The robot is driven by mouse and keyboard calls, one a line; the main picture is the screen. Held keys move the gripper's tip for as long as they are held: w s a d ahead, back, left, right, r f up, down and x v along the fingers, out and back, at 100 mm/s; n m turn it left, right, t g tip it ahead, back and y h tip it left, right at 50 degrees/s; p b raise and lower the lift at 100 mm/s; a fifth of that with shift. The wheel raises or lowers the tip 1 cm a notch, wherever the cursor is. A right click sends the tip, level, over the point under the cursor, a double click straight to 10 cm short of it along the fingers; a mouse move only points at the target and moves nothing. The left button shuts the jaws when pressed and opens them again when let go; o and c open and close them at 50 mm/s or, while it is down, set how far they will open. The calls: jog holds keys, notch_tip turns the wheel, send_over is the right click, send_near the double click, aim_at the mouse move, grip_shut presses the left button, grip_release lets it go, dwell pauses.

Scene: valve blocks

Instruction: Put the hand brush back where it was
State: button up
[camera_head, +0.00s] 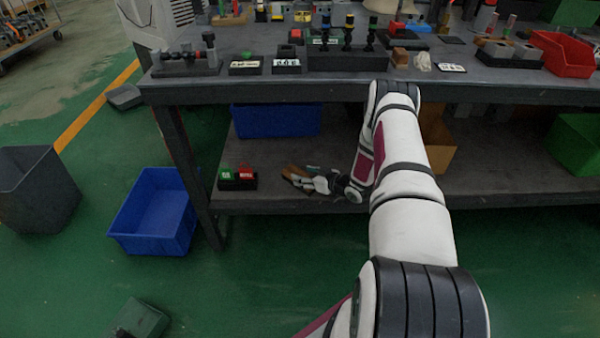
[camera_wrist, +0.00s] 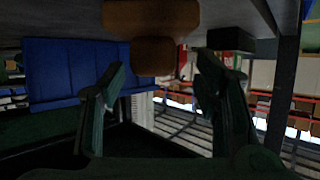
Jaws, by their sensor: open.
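A brown, wooden-looking object that looks like the hand brush (camera_head: 294,171) lies on the lower shelf of the workbench. In the wrist view its brown parts (camera_wrist: 150,17) show at the top middle, ahead of and between my fingers. My gripper (camera_head: 308,182) is low over that shelf, just right of the brown object. In the wrist view my gripper (camera_wrist: 163,64) has its two dark fingers spread apart with nothing held between them. Whether a finger touches the brush, I cannot tell. The bristles cannot be made out.
A black holder with green and red blocks (camera_head: 237,179) stands left of the brush on the shelf. The crowded tabletop (camera_head: 250,85) overhangs the shelf. A table leg (camera_head: 186,165) stands left.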

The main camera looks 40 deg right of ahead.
jog(key=p+v, duration=0.2)
jog(key=v, duration=0.6)
jog(key=shift+s+r, duration=0.2)
jog(key=shift+s, duration=0.1)
jog(key=shift+d, duration=0.1)
